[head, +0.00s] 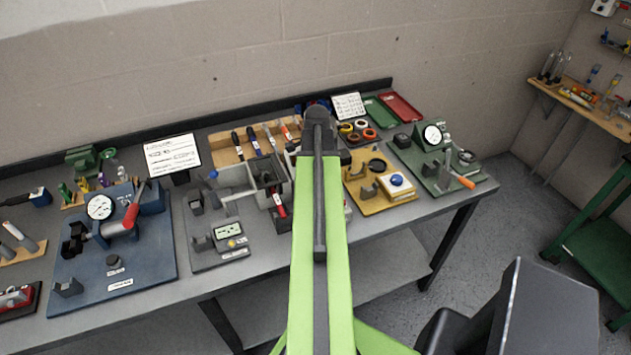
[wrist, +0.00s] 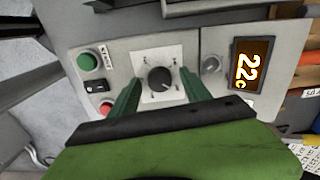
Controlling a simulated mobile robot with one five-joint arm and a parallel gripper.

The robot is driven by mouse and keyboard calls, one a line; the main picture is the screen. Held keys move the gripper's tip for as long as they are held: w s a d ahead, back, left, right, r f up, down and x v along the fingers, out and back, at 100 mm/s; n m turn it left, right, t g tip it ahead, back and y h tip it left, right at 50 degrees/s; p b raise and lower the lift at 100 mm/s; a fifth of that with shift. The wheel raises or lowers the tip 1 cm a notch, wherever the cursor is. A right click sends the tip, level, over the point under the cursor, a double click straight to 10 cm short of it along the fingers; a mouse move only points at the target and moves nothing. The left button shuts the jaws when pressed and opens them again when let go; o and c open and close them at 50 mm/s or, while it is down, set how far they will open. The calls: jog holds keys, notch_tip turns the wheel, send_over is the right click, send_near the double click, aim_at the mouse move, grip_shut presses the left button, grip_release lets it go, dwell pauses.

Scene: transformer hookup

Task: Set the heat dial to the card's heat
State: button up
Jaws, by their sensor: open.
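The heat dial is likely the black round knob (wrist: 159,78) on a white square plate in the wrist view. Small marks ring it, too small to read. My gripper (wrist: 160,92) is open, with one green finger on each side of the knob; I cannot tell whether they touch it. An orange display (wrist: 252,66) to the right reads 22 C. A white card (head: 173,155) with handwriting stands at the back of the bench in the head view; its text is too small to read. My arm hides the knob and panel in the head view.
The panel also bears a green button (wrist: 87,62), a red button (wrist: 106,106), a black switch (wrist: 96,86) and a smaller grey knob (wrist: 211,65). On the bench (head: 265,262), a blue fixture (head: 150,245) stands left and a green one (head: 430,180) right.

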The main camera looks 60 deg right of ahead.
jog(key=shift+r, duration=0.1)
notch_tip(320, 180, up, 17)
jog(key=p, duration=1.7)
jog(key=shift+r, duration=0.15)
